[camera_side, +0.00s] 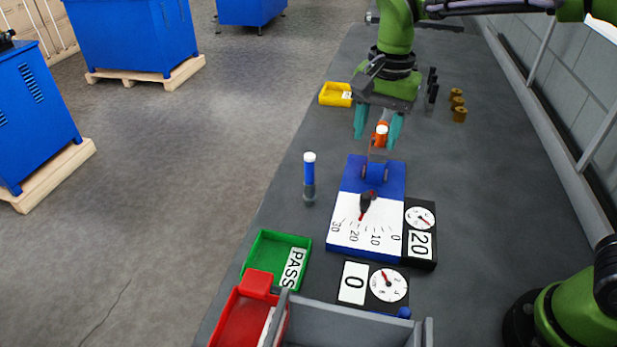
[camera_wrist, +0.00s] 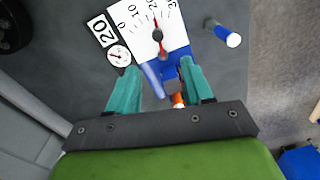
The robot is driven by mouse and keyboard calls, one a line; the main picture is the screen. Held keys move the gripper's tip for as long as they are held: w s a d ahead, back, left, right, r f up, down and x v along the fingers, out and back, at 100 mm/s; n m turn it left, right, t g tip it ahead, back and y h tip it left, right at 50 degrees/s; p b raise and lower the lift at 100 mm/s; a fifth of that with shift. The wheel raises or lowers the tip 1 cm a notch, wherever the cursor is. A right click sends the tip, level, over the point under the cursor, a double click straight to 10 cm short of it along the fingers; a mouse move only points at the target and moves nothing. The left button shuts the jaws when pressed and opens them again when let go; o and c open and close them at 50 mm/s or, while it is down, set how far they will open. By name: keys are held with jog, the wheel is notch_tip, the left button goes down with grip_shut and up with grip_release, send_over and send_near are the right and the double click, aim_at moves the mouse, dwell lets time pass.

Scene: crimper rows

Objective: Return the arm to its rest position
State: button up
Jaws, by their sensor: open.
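My gripper (camera_side: 378,127) hangs above the bench with its two teal fingers apart. In the wrist view the fingers of my gripper (camera_wrist: 158,68) are also spread. A small orange piece with a white top (camera_side: 381,135) shows between the fingers in the side view. It shows as an orange spot (camera_wrist: 178,100) near the right finger in the wrist view. I cannot tell whether it touches a finger. Just in front is a blue and white gauge board (camera_side: 350,232) with a dark pointer over a scale marked 0 to 30.
A blue, white-capped cylinder (camera_side: 309,180) stands left of the board. Dial boxes read "20" (camera_side: 420,243) and "0" (camera_side: 352,283). A green PASS tray (camera_side: 262,255), red tray (camera_side: 238,318) and grey bin (camera_side: 350,328) are in front.

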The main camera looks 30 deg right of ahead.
jog(key=s+d+r+n+t+y, duration=0.1)
jog(key=s+d+n+t, duration=0.2)
jog(key=s, duration=0.4)
jog(key=s+d+r+n+t, duration=0.1)
jog(key=s+d+n+t, duration=0.2)
jog(key=s, duration=0.5)
jog(key=d+n, duration=0.1)
jog(key=d, duration=0.1)
jog(key=shift+s+d+t+y, duration=0.2)
jog(key=shift+d+t+y, duration=0.15)
jog(key=shift+t+y, duration=0.05)
